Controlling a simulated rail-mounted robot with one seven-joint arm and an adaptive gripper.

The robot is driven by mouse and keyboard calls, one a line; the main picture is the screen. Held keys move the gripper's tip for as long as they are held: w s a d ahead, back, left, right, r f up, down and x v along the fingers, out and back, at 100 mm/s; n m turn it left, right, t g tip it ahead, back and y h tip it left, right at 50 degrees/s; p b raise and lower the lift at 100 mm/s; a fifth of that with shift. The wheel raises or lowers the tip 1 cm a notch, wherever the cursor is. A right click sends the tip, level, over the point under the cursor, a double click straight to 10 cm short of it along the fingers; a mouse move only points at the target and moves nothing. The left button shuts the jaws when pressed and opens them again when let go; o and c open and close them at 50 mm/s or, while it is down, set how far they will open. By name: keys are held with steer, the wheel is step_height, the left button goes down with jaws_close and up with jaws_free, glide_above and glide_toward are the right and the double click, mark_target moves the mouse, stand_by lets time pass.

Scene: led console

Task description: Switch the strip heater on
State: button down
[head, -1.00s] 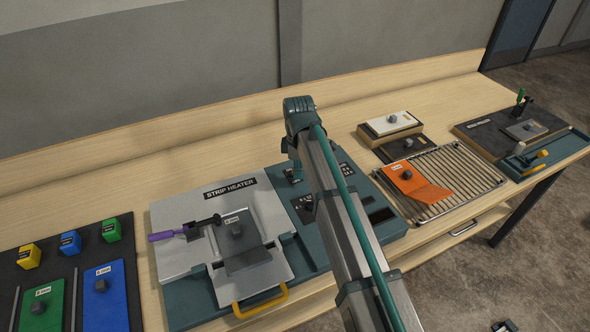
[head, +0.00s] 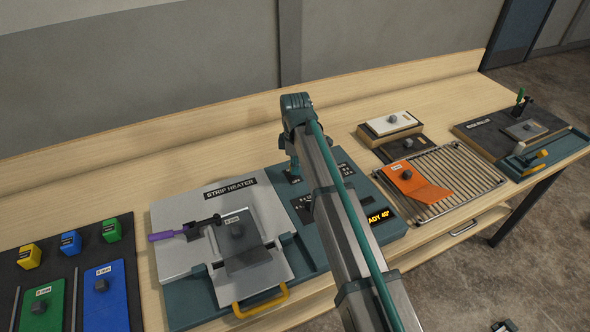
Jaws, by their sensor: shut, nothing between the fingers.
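The strip heater (head: 192,236) stands on the bench, a grey plate unit with a black "STRIP HEATER" label and a yellow handle (head: 260,301) at its front. Its teal control panel (head: 306,229) is to the right, with black-labelled controls (head: 307,201). An amber display (head: 378,216) on the panel is lit; the readable part looks like "ADY 40°". My arm crosses in front of the panel and hides part of it. My gripper (head: 294,173) points down at the back of the panel, shut and empty; its fingertips are small and partly hidden, so contact with a control is unclear.
Coloured blocks and sheets stand on a black board (head: 68,235) at left. A wire rack (head: 465,172) with an orange sheet (head: 418,184) is at right. The bench behind is clear.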

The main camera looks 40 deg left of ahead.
step_height(320, 180, up, 7)
steer(key=p, duration=0.4)
steer(key=shift+s+d, duration=0.2)
steer(key=shift+d, duration=0.15)
stand_by(0.5)
